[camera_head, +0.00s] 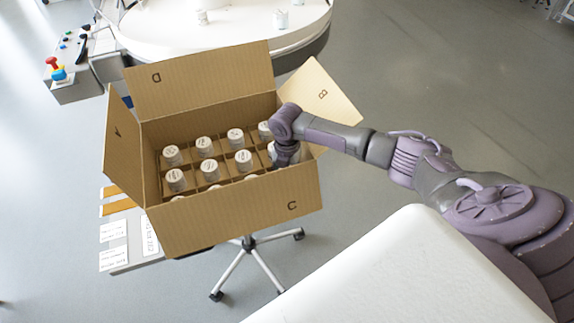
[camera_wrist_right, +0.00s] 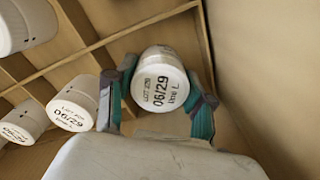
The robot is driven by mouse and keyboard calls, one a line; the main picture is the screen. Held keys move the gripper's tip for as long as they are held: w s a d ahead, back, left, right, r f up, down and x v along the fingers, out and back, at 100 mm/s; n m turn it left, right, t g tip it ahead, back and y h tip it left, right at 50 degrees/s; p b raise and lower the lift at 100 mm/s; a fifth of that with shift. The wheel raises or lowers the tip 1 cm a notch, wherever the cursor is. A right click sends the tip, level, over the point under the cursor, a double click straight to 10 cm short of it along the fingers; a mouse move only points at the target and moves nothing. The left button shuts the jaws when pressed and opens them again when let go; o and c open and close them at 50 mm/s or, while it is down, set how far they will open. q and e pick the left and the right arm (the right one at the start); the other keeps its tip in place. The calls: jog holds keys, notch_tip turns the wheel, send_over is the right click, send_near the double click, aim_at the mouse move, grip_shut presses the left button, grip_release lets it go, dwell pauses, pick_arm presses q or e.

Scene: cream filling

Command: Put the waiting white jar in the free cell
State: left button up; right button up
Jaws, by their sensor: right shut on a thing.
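The open cardboard box (camera_head: 235,215) has cells with several white jars standing in them, such as one jar (camera_head: 243,160) in the middle row. My right gripper (camera_head: 285,157) reaches down into the right end of the box. In the right wrist view my right gripper (camera_wrist_right: 160,84) is shut on a white jar (camera_wrist_right: 160,72), with a teal finger on each side. Its lid reads 06/29 and faces the camera. The jar is at a cell between a divider and the box wall. Whether it touches the bottom is hidden. My left gripper is out of view.
The box flaps stand open around it, with flap B (camera_head: 322,95) close to my right arm. Cardboard dividers (camera_wrist_right: 100,45) and neighbouring jars (camera_wrist_right: 75,103) are close to the gripper. A round white table (camera_head: 235,30) behind the box carries more white jars (camera_head: 281,18).

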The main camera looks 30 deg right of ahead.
jog(key=o, duration=1.3)
notch_tip(320, 180, up, 12)
jog(key=shift+r, duration=0.1)
